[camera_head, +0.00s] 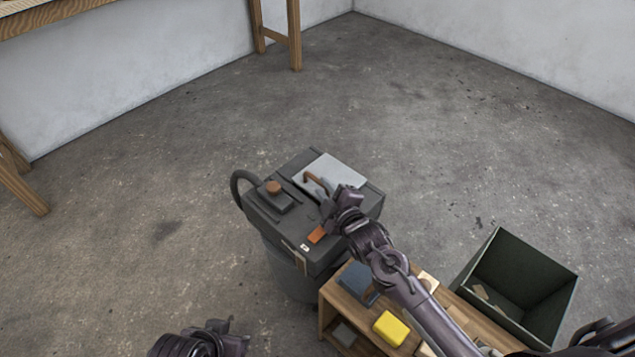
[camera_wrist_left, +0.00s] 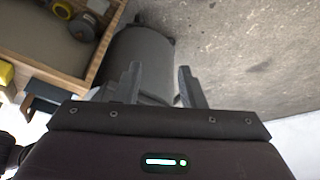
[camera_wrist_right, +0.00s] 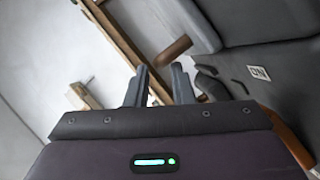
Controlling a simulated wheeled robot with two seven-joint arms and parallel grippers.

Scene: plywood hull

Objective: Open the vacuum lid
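The vacuum (camera_head: 335,255) is a dark grey box on a rounded grey drum, standing on the floor. On its top are a light grey lid panel (camera_head: 338,170) with a curved brown handle (camera_head: 314,178), and a brown knob (camera_head: 273,187). An orange piece (camera_head: 317,235) sits near the front edge. My right gripper (camera_head: 322,187) is over the top, close to the handle. In the right wrist view its fingers (camera_wrist_right: 161,78) are apart and empty, with the handle (camera_wrist_right: 175,47) just beyond the tips. My left gripper (camera_wrist_left: 157,78) is open and empty, low at the left; the drum (camera_wrist_left: 140,55) lies beyond it.
A wooden shelf (camera_head: 340,298) stands against the vacuum's front right, with a yellow box (camera_head: 391,328) and a dark blue item (camera_head: 357,284) on top. A dark green open bin (camera_head: 520,285) is to its right. Wooden legs (camera_head: 295,40) stand at the back. Floor to the left is clear.

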